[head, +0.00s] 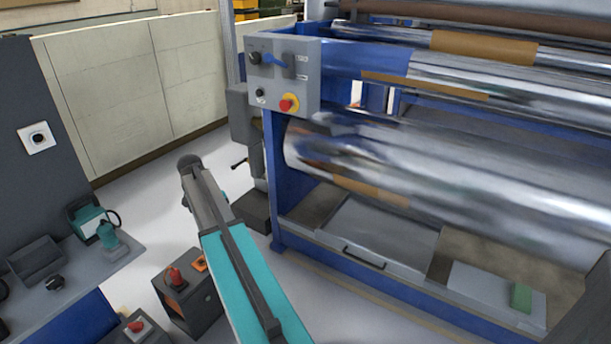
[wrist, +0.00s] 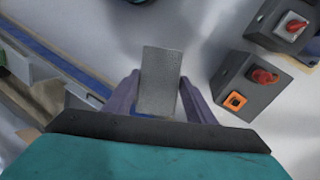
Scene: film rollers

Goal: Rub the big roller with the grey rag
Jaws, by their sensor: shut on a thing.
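The big roller (head: 450,170) is the large shiny metal cylinder in the lower part of the blue-framed machine, at the right of the head view. The grey rag (wrist: 160,65) is a flat rectangular piece in the middle of the wrist view. My gripper (wrist: 158,88) is shut on the rag, with a purple finger at each side of it. In the head view my teal and grey arm rises left of the machine's frame, and I cannot make out the fingers or rag there. The rag appears apart from the roller, over the pale floor.
A control panel (head: 284,76) with a red button sits at the machine's left end. A dark box (head: 188,292) with a red knob stands low beside my arm. A grey bench (head: 75,285) is at left.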

